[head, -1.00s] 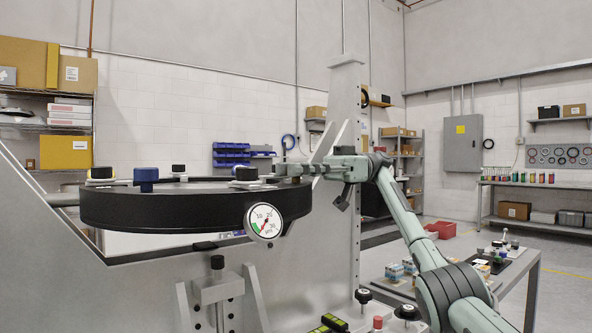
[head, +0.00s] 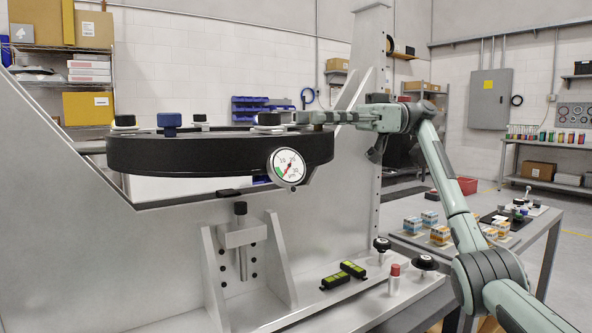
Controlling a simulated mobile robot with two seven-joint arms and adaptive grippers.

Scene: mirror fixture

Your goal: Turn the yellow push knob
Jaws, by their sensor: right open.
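A black ring-shaped mirror mount (head: 200,154) stands on a grey metal fixture, with a round dial gauge (head: 288,166) on its front. On its top are a blue knob (head: 168,124), a black knob (head: 269,119) near the right, and a dark knob (head: 123,120) at the left with a light greenish base. I cannot pick out a clearly yellow knob. My right gripper (head: 299,117) reaches in from the right over the ring's right end, open, its fingers pointing left beside the black knob. Contact cannot be told. My left gripper is not in view.
On the fixture's base lie two black-and-yellow-green blocks (head: 344,275), a red-capped post (head: 394,279) and black knobs (head: 382,245). A side table (head: 520,243) at right holds small boxes and parts. A tall grey upright (head: 372,120) stands behind my right gripper.

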